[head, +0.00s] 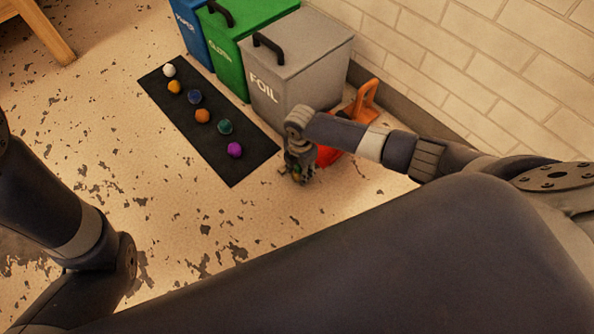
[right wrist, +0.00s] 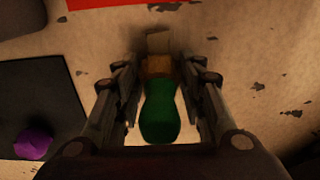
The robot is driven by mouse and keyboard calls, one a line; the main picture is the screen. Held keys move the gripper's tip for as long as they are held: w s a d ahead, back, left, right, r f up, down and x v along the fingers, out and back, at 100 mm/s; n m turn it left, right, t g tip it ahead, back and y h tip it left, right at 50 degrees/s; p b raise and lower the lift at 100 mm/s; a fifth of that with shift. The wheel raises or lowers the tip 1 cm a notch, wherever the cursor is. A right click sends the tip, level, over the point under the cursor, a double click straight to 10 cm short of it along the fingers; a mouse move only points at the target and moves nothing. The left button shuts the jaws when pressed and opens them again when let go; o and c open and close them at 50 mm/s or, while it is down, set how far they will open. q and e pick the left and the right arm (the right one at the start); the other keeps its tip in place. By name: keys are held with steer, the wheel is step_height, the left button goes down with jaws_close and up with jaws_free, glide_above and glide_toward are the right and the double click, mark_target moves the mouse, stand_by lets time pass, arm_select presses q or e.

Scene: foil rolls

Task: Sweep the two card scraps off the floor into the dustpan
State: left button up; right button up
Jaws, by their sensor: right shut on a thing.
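My right gripper (head: 298,177) is low over the floor, just in front of the grey foil bin. In the right wrist view its fingers (right wrist: 160,95) are closed on the green handle of a brush (right wrist: 160,118). A brown block and a paler end show beyond the handle. I cannot make out the card scraps among the dark floor flecks. My left gripper is out of view.
Grey (head: 300,65), green (head: 232,35) and blue (head: 190,25) bins stand along the brick wall. A dark mat (head: 230,168) with several coloured foil balls lies before them. A wooden leg (head: 45,30) is at top left. Open floor lies left and front of the mat.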

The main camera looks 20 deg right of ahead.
steer(key=shift+w+d, duration=0.2)
steer(key=shift+d, duration=0.3)
steer(key=shift+w+d, duration=0.2)
steer(key=shift+d, duration=0.3)
steer(key=shift+d, duration=0.15)
steer(key=shift+w+d, duration=0.1)
steer(key=shift+d, duration=0.05)
steer(key=shift+w+d, duration=0.2)
steer(key=shift+d, duration=0.3)
steer(key=shift+w+d, duration=0.1)
steer(key=shift+d, duration=0.2)
steer(key=shift+r, duration=0.15)
